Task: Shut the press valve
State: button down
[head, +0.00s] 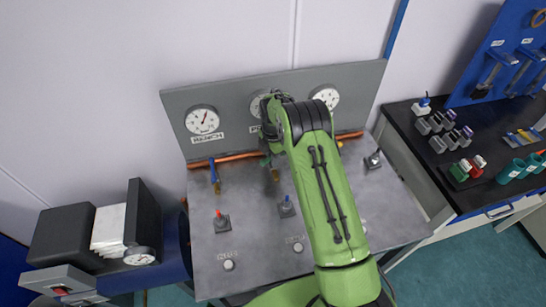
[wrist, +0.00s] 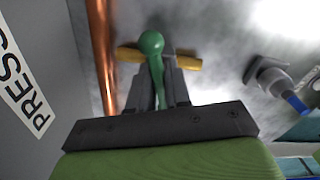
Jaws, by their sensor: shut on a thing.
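The press valve shows in the wrist view as a brass body (wrist: 188,64) on a copper pipe, with a green lever ending in a round green knob (wrist: 151,42). My gripper (wrist: 159,88) is shut on this green lever, one dark finger on each side of it. In the head view my gripper (head: 268,161) is at the copper pipe below the middle gauge and hides most of the valve. The PRESS label (wrist: 22,88) is at the left in the wrist view. The middle gauge (head: 258,104) is partly behind my arm.
A red toggle (head: 221,221) and a blue toggle (head: 286,206) stand on the grey panel (head: 250,235). A black bench (head: 430,180) with tools is at the right.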

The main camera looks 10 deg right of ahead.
jog(key=shift+f+m+b, duration=0.1)
jog(key=shift+m+b, duration=0.55)
jog(key=shift+m, duration=0.15)
jog(key=shift+m+b, duration=0.35)
jog(key=shift+m, duration=0.85)
jog(key=c, duration=1.2)
grip_release()
jog(key=shift+o, duration=0.2)
notch_tip(320, 180, up, 16)
jog(key=p, duration=0.1)
